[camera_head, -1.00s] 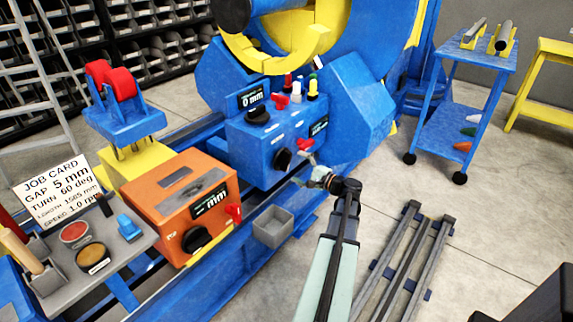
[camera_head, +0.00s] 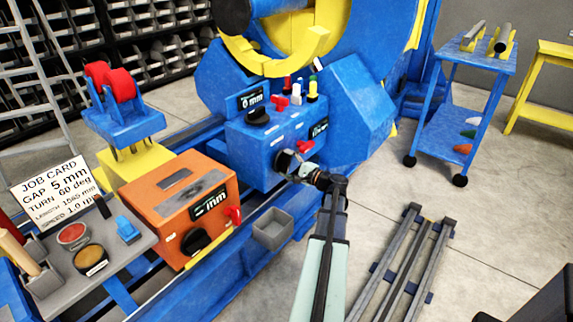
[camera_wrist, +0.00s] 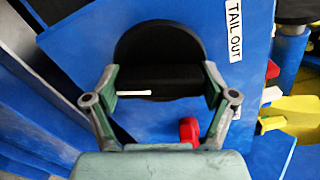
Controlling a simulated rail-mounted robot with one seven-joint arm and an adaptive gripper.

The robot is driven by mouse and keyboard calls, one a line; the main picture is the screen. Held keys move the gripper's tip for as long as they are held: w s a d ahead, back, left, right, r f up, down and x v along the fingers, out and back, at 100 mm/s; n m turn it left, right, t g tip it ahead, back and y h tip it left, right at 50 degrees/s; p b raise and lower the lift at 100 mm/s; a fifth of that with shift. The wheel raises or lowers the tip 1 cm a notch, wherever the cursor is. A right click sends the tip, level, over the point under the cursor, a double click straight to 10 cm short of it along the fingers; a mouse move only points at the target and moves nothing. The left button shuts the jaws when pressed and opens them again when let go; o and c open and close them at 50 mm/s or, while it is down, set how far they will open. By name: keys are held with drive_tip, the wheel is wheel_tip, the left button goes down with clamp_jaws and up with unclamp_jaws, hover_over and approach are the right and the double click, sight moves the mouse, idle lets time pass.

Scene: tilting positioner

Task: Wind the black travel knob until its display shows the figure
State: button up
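A black round knob (camera_head: 283,160) with a raised grip bar sits on the front of the blue control box (camera_head: 250,160). In the wrist view the knob (camera_wrist: 160,50) fills the space between my fingers, its bar lying crosswise with a white mark at the left end. My gripper (camera_head: 291,165) is at this knob. In the wrist view my gripper (camera_wrist: 161,85) has its fingers wide apart at the two ends of the bar; whether they touch it I cannot tell. A small display (camera_head: 318,129) is above the knob, its figure unreadable. A "TAIL OUT" label (camera_wrist: 234,30) is beside the knob.
A red lever (camera_wrist: 190,130) is close to my right finger. Another display (camera_head: 251,99) reads 0 mm above a black knob (camera_head: 258,116). An orange box (camera_head: 180,200) has its own knob (camera_head: 196,241). The job card (camera_head: 53,190) lists gap 5 mm and turn 60 deg.

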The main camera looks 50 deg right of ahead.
drive_tip(key=shift+r+p, duration=0.1)
drive_tip(key=shift+p, duration=0.2)
drive_tip(key=shift+m+p, duration=0.5)
drive_tip(key=shift+m, duration=0.1)
drive_tip(key=o, duration=1)
drive_tip(key=shift+w, duration=0.1)
drive_tip(key=s, duration=1.2)
drive_tip(key=shift+a, duration=0.15)
